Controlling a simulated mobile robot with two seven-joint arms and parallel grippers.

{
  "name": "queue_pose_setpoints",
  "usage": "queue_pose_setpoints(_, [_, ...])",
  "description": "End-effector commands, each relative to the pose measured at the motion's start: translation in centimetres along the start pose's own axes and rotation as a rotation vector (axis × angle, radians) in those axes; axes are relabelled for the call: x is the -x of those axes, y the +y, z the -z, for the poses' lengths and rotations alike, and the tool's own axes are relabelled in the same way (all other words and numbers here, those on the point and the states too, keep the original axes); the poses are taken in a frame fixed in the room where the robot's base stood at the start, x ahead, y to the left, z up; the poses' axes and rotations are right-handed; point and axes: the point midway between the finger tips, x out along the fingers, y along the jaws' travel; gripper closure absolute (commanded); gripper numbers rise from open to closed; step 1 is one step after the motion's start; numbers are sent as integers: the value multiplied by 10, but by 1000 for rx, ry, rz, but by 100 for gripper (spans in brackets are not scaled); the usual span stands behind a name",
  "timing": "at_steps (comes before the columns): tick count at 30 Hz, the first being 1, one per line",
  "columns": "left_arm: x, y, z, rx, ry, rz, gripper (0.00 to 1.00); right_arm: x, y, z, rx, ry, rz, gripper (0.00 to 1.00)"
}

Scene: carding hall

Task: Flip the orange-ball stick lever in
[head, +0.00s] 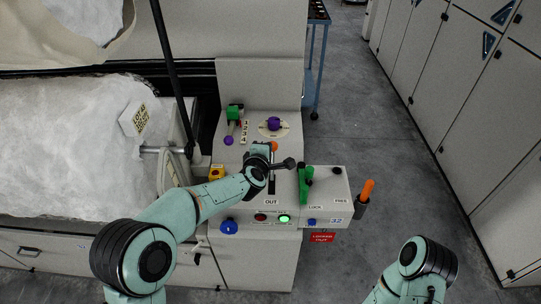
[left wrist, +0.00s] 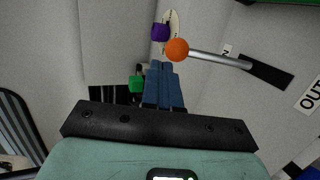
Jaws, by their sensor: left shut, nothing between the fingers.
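The orange-ball stick lever shows as an orange ball (left wrist: 177,50) on a metal rod in the left wrist view. The rod runs right to a black slot (left wrist: 268,70), with an OUT label beyond the slot's far end. In the head view the ball (head: 274,146) peeks out beside my left gripper (head: 263,150), which hides most of the rod. My left gripper (left wrist: 162,66) is shut and empty, its blue fingertips just below the ball in the wrist view. I cannot tell whether they touch it. My right arm shows at the lower right; its gripper is out of view.
A purple knob (head: 274,124) and a green handle (head: 234,112) stand behind the lever. White fibre (head: 80,145) fills the left. The aisle floor (head: 375,120) is clear.

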Motion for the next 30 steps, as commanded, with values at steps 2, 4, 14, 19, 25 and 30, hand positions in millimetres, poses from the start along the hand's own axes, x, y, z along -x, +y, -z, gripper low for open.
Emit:
queue_pose_setpoints(2, [22,6,-1,3,-3,-3,100,-4,2,-2,-1,-2,-1,100])
queue_pose_setpoints(4, [39,9,-1,2,-3,-2,100,-5,2,-2,-1,-3,-1,100])
queue_pose_setpoints(14, [91,20,-2,2,-3,0,100,-3,1,-1,0,-2,0,100])
queue_pose_setpoints(19, [97,20,-2,0,-2,2,100,-3,1,-1,-1,-2,-1,100])
queue_pose_setpoints(25, [97,20,-2,0,-3,2,100,-3,1,-1,-1,-2,-1,100])
queue_pose_setpoints(30, [97,20,-2,1,-3,2,100,-3,1,-1,-1,-2,-1,100])
